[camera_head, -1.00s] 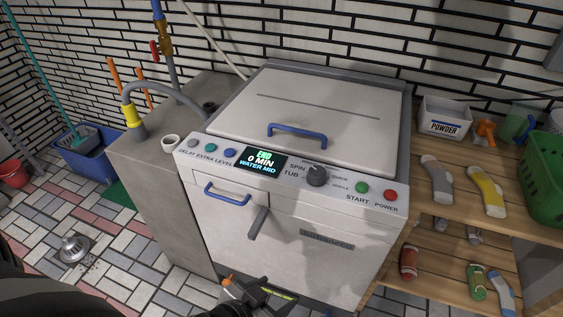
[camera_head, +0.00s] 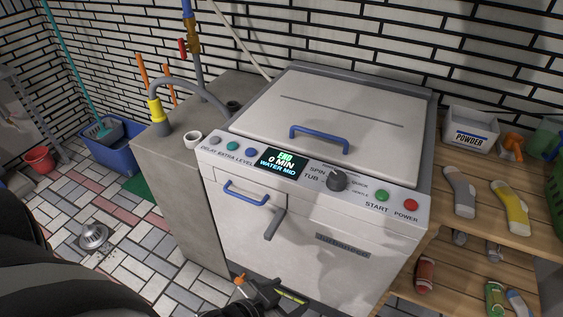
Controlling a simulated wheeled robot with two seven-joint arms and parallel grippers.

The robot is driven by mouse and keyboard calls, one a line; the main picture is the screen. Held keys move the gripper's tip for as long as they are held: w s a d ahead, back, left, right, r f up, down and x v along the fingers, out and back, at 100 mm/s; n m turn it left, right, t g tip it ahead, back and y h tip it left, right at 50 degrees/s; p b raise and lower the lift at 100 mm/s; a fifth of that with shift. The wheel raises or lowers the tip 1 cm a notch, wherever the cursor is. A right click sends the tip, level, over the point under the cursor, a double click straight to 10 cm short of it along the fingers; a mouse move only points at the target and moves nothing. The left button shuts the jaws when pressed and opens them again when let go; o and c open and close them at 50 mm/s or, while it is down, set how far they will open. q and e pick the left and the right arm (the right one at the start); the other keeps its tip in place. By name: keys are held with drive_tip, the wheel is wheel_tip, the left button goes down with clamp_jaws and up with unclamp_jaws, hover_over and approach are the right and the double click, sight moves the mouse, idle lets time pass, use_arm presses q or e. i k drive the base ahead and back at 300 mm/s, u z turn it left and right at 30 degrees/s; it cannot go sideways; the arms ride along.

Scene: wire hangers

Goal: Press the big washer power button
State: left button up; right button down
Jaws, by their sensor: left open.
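The washer (camera_head: 318,233) is a white top-loading machine with its lid (camera_head: 340,110) shut. The red power button (camera_head: 411,205) is at the right end of its front panel, labelled POWER. The green start button (camera_head: 382,195) is just left of it. The display (camera_head: 281,161) is lit and reads END, 0 MIN, WATER MID. My left gripper (camera_head: 277,293) is at the bottom of the view, low before the washer's front, well below and left of the power button. It is open and seems to hold nothing. My right gripper is not in view.
A wooden shelf (camera_head: 480,233) with socks and a powder box (camera_head: 470,130) is at the right. A concrete block (camera_head: 170,192) with pipes is at the left. A metal drain piece (camera_head: 93,237) lies on the tiled floor.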

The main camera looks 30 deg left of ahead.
sight(411, 204)
drive_tip(key=k, duration=1.35)
drive_tip(key=u, duration=0.7)
drive_tip(key=i, duration=0.6)
drive_tip(key=u, duration=0.7)
drive_tip(key=i, duration=0.9)
drive_tip(key=z, duration=0.8)
drive_tip(key=i, duration=0.4)
drive_tip(key=z, duration=0.55)
